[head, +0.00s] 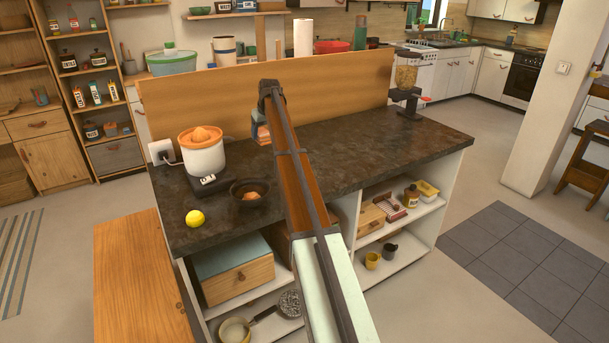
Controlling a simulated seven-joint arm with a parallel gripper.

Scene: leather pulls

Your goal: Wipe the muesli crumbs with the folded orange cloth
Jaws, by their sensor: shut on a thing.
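My arm reaches from the bottom of the head view over the dark stone counter (350,165), its far end near the wooden back panel. My gripper (261,136) hangs at that far end, small and partly covered by my own arm. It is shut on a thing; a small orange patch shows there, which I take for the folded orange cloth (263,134). Its folds and lower edge are not clear. I cannot make out any muesli crumbs on the visible counter; my arm covers a strip of it.
A white juicer with an orange top (202,152), a dark bowl (249,192) and a yellow lemon (195,218) stand left of my arm. A dispenser (407,80) stands at the counter's far right corner. The wooden back panel (345,85) rises behind. The counter right of my arm looks clear.

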